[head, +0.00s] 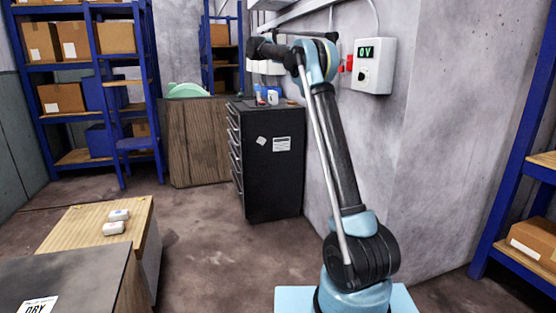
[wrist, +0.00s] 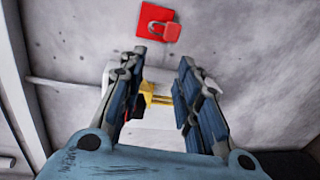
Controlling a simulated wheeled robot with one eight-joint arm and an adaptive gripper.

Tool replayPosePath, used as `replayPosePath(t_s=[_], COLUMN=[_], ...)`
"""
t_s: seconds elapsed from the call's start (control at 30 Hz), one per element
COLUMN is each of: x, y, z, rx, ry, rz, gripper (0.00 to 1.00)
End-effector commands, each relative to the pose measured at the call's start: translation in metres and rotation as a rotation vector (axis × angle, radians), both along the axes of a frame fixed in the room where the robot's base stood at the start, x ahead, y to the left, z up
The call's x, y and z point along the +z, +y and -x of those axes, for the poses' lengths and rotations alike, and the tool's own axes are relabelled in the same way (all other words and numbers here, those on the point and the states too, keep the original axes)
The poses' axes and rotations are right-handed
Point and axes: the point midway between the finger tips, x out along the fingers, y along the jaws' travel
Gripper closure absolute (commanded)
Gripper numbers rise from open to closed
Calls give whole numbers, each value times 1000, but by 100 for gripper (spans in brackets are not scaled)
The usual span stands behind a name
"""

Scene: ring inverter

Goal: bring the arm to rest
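My arm (head: 330,140) rises from its light blue base and bends at the top beside the wall. Its dark end links (head: 268,50) point left at the top; my gripper cannot be made out clearly there. In the wrist view my gripper (wrist: 163,62) has its two dark-padded fingers apart. A yellow part and a pale shape (wrist: 155,105) show in the gap, seemingly behind the fingers; I see no contact. A red square fitting (wrist: 158,23) with a handle is on the wall beyond the fingertips.
A grey wall box (head: 374,67) reading "0V" and a small red part (head: 349,62) sit close to the arm. A black drawer cabinet (head: 272,160) stands behind it. Shelves flank the room. A wooden crate (head: 95,218) with two white items stands front left. Mid-floor is clear.

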Motion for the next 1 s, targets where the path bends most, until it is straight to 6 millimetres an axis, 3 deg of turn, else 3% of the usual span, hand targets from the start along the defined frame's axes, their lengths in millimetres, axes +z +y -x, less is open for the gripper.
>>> replayPosePath(t_s=[0.17, 0.47, 0.7, 1.0], x=[-8, -37, -70, -124], y=[-29, -78, -107, -129], z=[33, 110, 180, 274], rx=[-7, -23, -35, -50], ry=[28, 77, 106, 130], rz=[-83, -263, -408, -592], gripper=[69, 69, 69, 69])
